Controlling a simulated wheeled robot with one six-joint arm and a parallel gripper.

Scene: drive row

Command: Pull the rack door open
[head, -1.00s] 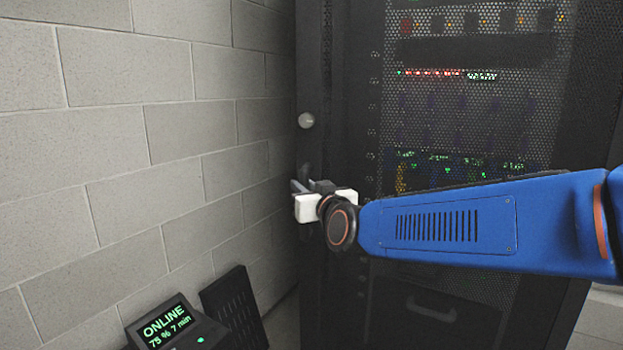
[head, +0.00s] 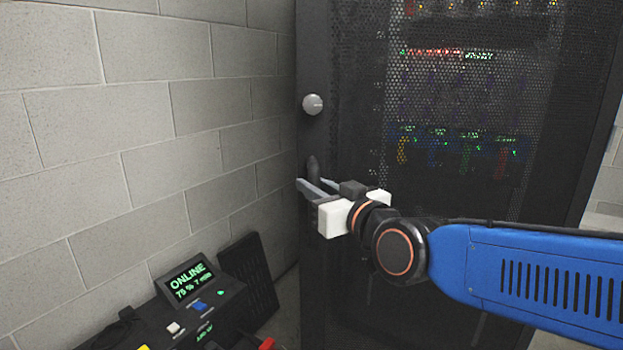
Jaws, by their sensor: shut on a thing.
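The rack door (head: 350,80) is a tall black panel with a perforated mesh, through which lit equipment shows. It appears swung out part way, its left edge towards me; how wide the gap is cannot be seen. A round silver knob (head: 312,104) sits high on its left edge. Below it is the dark door handle (head: 313,167). My gripper (head: 318,187) is shut on the handle, with grey fingers and white jaw blocks reaching in from the right. The fingers hide the handle's lower part.
A grey block wall (head: 130,130) runs close along the left side. At its foot, lower left, stands a black unit with an "ONLINE" display (head: 190,280), and a dark slatted panel (head: 249,275) leans behind it. Pale wall shows right of the rack.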

